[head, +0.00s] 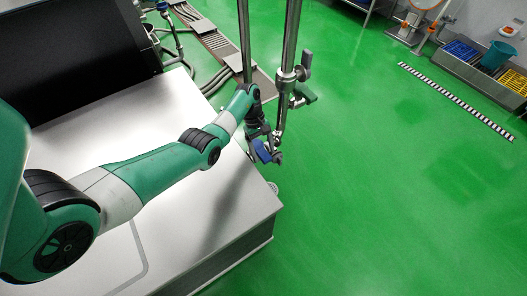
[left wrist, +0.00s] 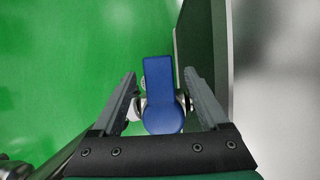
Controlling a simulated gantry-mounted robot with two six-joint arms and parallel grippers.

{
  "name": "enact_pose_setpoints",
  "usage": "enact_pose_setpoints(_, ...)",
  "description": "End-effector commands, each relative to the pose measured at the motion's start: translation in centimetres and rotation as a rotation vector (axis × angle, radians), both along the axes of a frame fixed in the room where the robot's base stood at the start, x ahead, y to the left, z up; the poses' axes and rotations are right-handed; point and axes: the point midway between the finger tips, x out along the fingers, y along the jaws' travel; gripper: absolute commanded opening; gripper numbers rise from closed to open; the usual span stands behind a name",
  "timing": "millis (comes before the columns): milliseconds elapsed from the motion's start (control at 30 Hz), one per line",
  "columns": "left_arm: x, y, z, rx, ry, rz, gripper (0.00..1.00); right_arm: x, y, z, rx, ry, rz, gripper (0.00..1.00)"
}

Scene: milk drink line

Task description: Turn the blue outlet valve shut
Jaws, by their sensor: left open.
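The blue outlet valve handle (head: 262,152) is at the low end of the steel piping, near the corner of the white-topped cabinet. In the left wrist view the handle (left wrist: 159,82) is a flat blue lever with a round hub at the lower end, its bar pointing up the picture. My left gripper (left wrist: 160,76) is open, with one finger on each side of the handle and a gap visible at both sides. In the head view my left gripper (head: 267,146) is small and partly hidden by the pipe and valve. My right gripper is not in view.
Vertical steel pipes (head: 290,35) stand right beside my left wrist, with a second lever valve (head: 304,68) higher up. The white-topped cabinet (head: 215,215) lies under my left arm. Open green floor (head: 380,200) is to the right; a trough with bins (head: 455,58) is far off.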

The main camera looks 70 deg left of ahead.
Motion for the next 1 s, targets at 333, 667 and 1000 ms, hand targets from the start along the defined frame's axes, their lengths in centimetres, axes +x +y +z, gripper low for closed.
enact_pose_setpoints(333, -0.5, 2.9, 7.5, 0.003, -0.002, 0.001, 0.78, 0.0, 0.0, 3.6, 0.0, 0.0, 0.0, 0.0)
enact_pose_setpoints(667, -0.9, 4.2, 10.3, 0.0, 0.0, -0.001, 0.78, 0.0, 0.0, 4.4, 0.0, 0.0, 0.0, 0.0)
enact_pose_setpoints(1000, -0.9, 4.1, 10.3, 0.0, 0.0, -0.001, 0.78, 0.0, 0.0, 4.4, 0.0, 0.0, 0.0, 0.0)
